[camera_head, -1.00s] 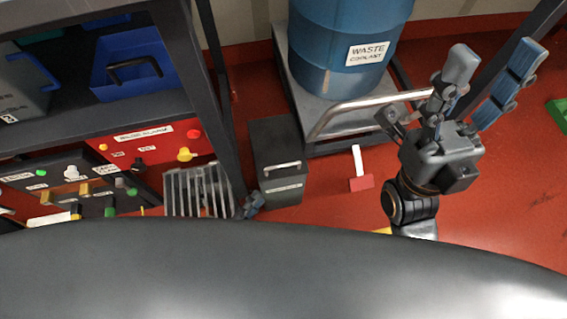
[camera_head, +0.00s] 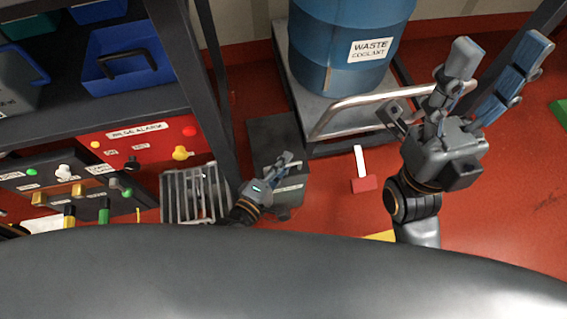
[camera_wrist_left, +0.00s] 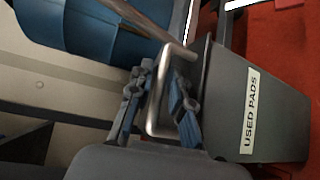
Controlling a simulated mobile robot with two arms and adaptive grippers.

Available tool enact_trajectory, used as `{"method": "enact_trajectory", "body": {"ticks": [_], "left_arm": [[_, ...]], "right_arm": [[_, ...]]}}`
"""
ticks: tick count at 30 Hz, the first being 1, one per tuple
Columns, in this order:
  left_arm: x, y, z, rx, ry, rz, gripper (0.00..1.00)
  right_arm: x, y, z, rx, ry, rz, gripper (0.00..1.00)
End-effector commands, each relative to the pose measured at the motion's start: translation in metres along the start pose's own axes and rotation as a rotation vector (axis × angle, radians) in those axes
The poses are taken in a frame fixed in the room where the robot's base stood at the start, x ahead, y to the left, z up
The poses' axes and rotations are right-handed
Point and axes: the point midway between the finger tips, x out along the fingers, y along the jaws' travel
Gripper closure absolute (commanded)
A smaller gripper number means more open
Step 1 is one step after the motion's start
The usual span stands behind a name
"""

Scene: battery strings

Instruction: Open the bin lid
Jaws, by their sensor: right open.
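The dark grey bin (camera_head: 272,132) stands on the red floor between the shelf rack and the drum cart; its lid looks shut. In the left wrist view the bin (camera_wrist_left: 285,120) shows a "USED PADS" label (camera_wrist_left: 250,110) and a metal handle (camera_wrist_left: 188,53). My left gripper (camera_head: 290,163) is at the handle and hides most of it in the head view. In the left wrist view its two fingers (camera_wrist_left: 157,100) are apart, one on each side of the handle bar; I cannot tell if they touch it. My right gripper (camera_head: 490,85) is open and empty, raised at the right.
A blue waste coolant drum (camera_head: 335,45) stands on a cart with a bent metal push bar (camera_head: 345,112) beside the bin. A rack with a blue crate (camera_head: 125,65) and a red alarm panel (camera_head: 120,150) is at left. A grate (camera_head: 185,195) lies near the bin.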

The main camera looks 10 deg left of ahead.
Motion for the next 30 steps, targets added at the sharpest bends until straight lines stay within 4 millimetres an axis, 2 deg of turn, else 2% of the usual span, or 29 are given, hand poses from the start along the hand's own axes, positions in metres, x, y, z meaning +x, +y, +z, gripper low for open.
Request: {"method": "enact_trajectory", "body": {"ticks": [3, 5, 6, 7, 19, 26, 30], "left_arm": [[0.0, 0.0, 0.0, 0.0, 0.0, 0.0, 0.81], [0.0, 0.0, 0.0, 0.0, 0.0, 0.0, 0.91], [0.0, 0.0, 0.0, 0.0, 0.0, 0.0, 0.99], [0.0, 0.0, 0.0, 0.0, 0.0, 0.0, 1.0], [-0.001, 0.004, 0.0, 0.0, 0.0, 0.0, 1.0], [0.0, 0.021, 0.0, 0.0, 0.0, 0.002, 1.0], [0.001, 0.031, -0.001, 0.001, 0.0, 0.002, 1.0]], "right_arm": [[0.0, 0.0, -0.001, 0.0, 0.001, 0.001, 0.44], [0.0, 0.0, -0.001, 0.0, 0.002, 0.001, 0.44], [0.0, 0.0, -0.001, 0.0, 0.002, 0.002, 0.44], [0.0, 0.0, -0.001, 0.0, 0.002, 0.002, 0.44], [0.003, 0.0, -0.002, 0.0, 0.004, 0.004, 0.44], [0.004, 0.001, -0.004, 0.002, -0.037, 0.022, 0.44], [0.014, 0.001, -0.004, 0.002, -0.038, 0.021, 0.44]]}}
